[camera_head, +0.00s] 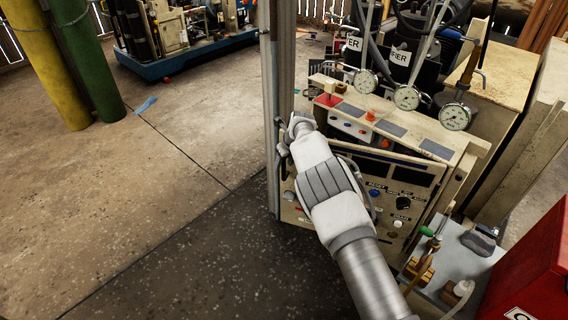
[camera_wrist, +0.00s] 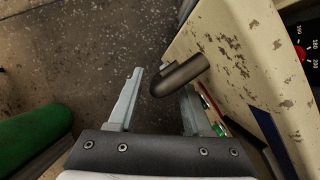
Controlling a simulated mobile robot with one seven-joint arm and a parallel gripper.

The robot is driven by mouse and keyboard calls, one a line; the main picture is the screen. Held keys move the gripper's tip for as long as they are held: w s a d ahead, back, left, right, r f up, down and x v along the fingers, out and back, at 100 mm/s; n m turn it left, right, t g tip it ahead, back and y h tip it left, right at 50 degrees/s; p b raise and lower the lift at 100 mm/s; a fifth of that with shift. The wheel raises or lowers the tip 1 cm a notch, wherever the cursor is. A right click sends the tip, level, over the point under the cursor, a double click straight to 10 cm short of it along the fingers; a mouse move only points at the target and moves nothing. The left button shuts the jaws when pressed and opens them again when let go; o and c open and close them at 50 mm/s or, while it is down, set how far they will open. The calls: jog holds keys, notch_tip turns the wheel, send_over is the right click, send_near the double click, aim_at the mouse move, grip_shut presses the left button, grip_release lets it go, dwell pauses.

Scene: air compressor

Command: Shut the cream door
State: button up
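A cream panel with worn dark spots (camera_wrist: 240,50) fills the right of the wrist view; I cannot tell for sure whether it is the cream door. A dark rounded handle-like bar (camera_wrist: 182,74) sticks out from its left edge. My gripper (camera_wrist: 160,85) is open, with the bar's rounded end at the gap between its fingertips. I cannot tell whether the fingers touch it. In the head view my gripper (camera_head: 290,132) is at the upper left of the cream control machine (camera_head: 408,126), and its fingers are mostly hidden by my wrist.
A grey upright post (camera_head: 277,60) stands just left of my gripper. Gauges (camera_head: 407,97), hoses and valves crowd the machine. A red cabinet (camera_head: 538,270) is at lower right. Yellow and green cylinders (camera_head: 90,70) and a blue cart (camera_head: 185,62) stand back left.

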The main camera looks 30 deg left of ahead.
jog(key=p+v, duration=0.2)
jog(key=v, duration=1.5)
jog(key=shift+r+p, duration=0.15)
jog(key=shift+p, duration=0.25)
jog(key=shift+s+d, duration=0.1)
